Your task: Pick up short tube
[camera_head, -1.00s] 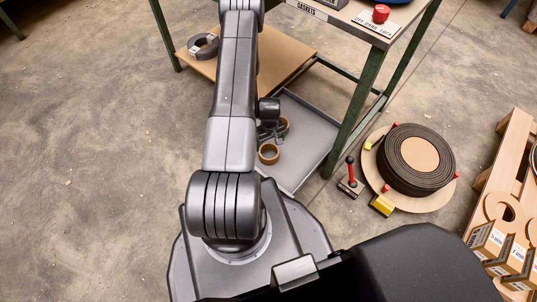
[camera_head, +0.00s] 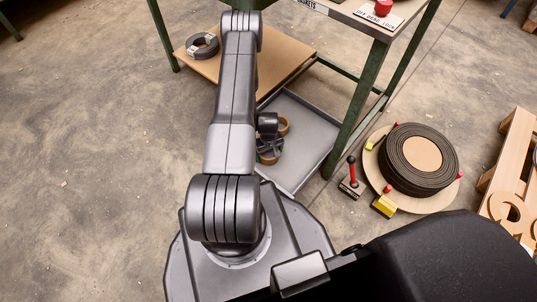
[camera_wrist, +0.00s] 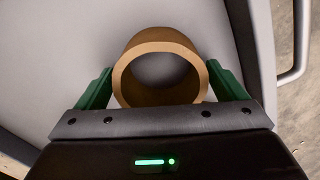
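A short brown tube (camera_wrist: 125,75), like a thick cardboard ring, lies in the grey metal tray (camera_head: 307,125) under the bench. In the wrist view my gripper (camera_wrist: 159,68) has its two green fingers spread, one on each side of the tube, with their tips close to its outer wall. I cannot tell whether they touch it. In the head view my gripper (camera_head: 268,148) is low over the tray and covers most of this tube (camera_head: 268,160). Another brown tube (camera_head: 284,126) shows just behind the gripper.
The green-legged bench (camera_head: 352,105) stands over the tray. A wooden lower shelf (camera_head: 285,55) carries a dark coil (camera_head: 202,45). At right a large black coil (camera_head: 420,178) lies on a round board, beside a red-handled tool (camera_head: 351,172). A pallet (camera_head: 515,155) is at far right.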

